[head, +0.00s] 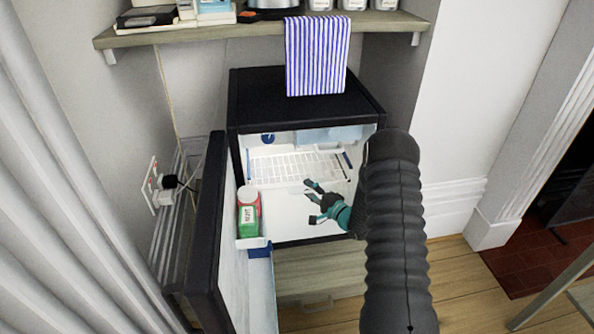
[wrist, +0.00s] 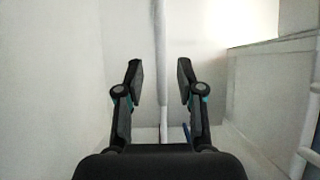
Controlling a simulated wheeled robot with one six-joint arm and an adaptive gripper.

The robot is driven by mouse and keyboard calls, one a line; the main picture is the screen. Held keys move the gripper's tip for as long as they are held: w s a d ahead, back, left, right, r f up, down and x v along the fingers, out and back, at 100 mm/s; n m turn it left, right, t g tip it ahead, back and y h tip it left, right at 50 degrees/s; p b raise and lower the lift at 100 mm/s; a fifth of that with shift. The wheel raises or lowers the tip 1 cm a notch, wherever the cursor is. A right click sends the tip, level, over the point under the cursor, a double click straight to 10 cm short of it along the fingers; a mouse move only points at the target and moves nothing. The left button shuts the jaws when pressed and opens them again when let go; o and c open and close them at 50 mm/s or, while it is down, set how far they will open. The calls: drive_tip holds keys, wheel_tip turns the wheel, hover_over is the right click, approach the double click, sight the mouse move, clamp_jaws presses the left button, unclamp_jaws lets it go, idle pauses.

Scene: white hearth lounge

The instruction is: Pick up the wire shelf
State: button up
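The white wire shelf (head: 290,166) lies level inside the open small black fridge (head: 300,92), across its width. My gripper (head: 312,202) is inside the fridge opening, near the front of the shelf toward its right side. Its two teal and black fingers are spread apart. In the wrist view my gripper (wrist: 160,72) is open, and a thin white bar (wrist: 163,35) runs upright between the fingers without either finger visibly touching it. It looks like a shelf edge, but I cannot be sure. My arm hides the fridge's right front edge in the head view.
The fridge door (head: 208,235) stands open on the left, with a green and red bottle (head: 249,212) in its rack. A striped towel (head: 317,55) hangs over the fridge top from a wooden shelf (head: 385,22). Clear wooden floor lies at the lower right.

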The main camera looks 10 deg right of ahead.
sight(302, 184)
drive_tip(key=x, duration=0.4)
drive_tip(key=shift+s+a, duration=0.1)
drive_tip(key=shift+r, duration=0.1)
clamp_jaws()
drive_tip(key=shift+r, duration=0.15)
